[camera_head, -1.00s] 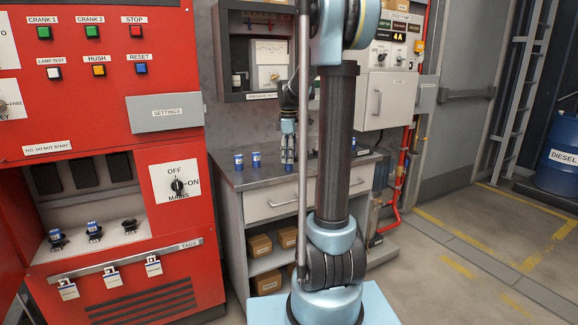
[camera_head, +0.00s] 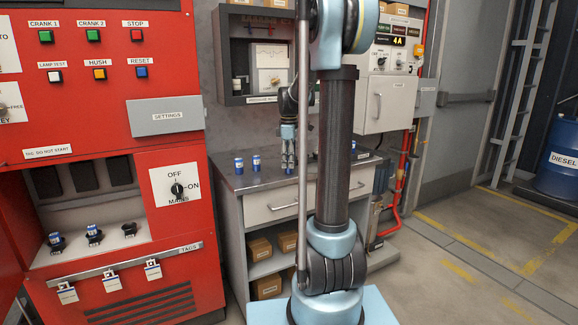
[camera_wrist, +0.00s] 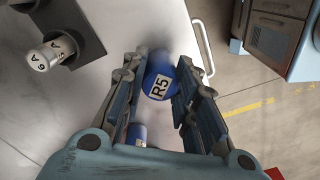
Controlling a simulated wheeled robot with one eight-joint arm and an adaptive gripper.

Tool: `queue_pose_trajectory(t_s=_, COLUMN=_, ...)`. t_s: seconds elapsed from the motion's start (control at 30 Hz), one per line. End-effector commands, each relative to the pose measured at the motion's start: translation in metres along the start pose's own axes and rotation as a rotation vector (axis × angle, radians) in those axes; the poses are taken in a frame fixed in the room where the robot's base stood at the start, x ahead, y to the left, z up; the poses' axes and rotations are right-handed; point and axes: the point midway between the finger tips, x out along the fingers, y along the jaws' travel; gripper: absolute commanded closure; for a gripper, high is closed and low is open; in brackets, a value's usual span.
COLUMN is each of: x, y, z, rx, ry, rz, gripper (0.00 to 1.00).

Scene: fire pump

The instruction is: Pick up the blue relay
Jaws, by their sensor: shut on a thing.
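My gripper (camera_head: 289,166) is above the metal counter, pointing down. In the wrist view its fingers (camera_wrist: 162,88) are closed on both sides of a blue relay (camera_wrist: 161,72) labelled R5. A second blue and white cylinder (camera_wrist: 137,133) shows partly below it, near the palm. The held relay is hard to make out there between the fingers.
The grey counter (camera_head: 225,182) has a drawer with a handle (camera_head: 283,204). A silver cylinder marked 6 A (camera_wrist: 48,52) sits in a dark block in the wrist view. The red panel (camera_head: 100,110) stands at left, with several black sockets (camera_head: 129,229) on its shelf.

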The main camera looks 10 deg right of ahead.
Motion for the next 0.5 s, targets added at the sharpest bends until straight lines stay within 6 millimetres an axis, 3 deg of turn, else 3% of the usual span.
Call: queue_pose_trajectory(t_s=0.5, x=-0.076, y=0.0, z=0.0, rx=0.0, ry=0.0, rz=0.0, gripper=1.0)
